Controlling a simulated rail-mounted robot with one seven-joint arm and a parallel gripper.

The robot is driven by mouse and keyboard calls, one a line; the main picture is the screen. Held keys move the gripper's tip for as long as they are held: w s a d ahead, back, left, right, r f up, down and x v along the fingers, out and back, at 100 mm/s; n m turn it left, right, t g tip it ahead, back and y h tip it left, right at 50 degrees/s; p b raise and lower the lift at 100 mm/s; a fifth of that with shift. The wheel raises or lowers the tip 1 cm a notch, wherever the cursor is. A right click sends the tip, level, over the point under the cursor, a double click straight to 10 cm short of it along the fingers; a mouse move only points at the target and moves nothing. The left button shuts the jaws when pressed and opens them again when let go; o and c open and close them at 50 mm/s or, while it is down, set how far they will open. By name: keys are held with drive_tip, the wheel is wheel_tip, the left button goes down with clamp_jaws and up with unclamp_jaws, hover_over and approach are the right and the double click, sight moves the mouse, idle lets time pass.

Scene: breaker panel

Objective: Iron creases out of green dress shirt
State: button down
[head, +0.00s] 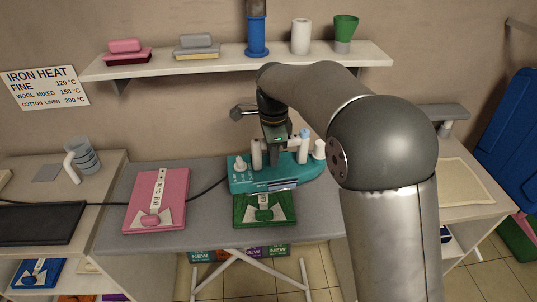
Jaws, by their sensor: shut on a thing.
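A folded green dress shirt (280,210) lies on the grey ironing board (205,235) near its front edge, with a pale tag on it. A teal iron (245,181) with white knobs is at the shirt's back edge and hides part of it. I cannot tell whether the iron touches the shirt or hovers above it. My gripper (279,150) points down and is shut on the iron, behind the green shirt. The fingertips are partly hidden among the iron's white parts. Creases are too small to make out.
A folded pink shirt (175,190) with a white tag lies left on the board. A dark cord runs left from the iron. A wall sign (45,88) lists FINE 120, WOOL MIXED 150, COTTON LINEN 200 °C. A shelf (225,63) hangs above; side tables flank the board.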

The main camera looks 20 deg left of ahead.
sight(272, 169)
drive_tip(key=shift+s+d+r, duration=0.25)
drive_tip(key=shift+s+d, duration=0.05)
drive_tip(key=shift+s, duration=0.3)
drive_tip(key=shift+a, duration=0.1)
drive_tip(key=shift+f+b, duration=1.8)
drive_tip(key=shift+f, duration=1.15)
drive_tip(key=shift+f+b, duration=0.3)
drive_tip(key=shift+f, duration=0.25)
drive_tip(key=shift+s+a+r+p, duration=0.1)
drive_tip(key=shift+s+a+p, duration=0.6)
drive_tip(key=shift+a, duration=1)
drive_tip(key=shift+s+a+r+p, duration=0.1)
drive_tip(key=shift+s+a+p, duration=0.5)
drive_tip(key=shift+a, duration=1.05)
drive_tip(key=shift+s+a+r+p, duration=0.1)
drive_tip(key=shift+s+a+p, duration=0.35)
drive_tip(key=shift+s+a, duration=0.85)
drive_tip(key=shift+w+a+f, duration=0.1)
drive_tip(key=shift+w+a, duration=0.3)
drive_tip(key=shift+d, duration=0.1)
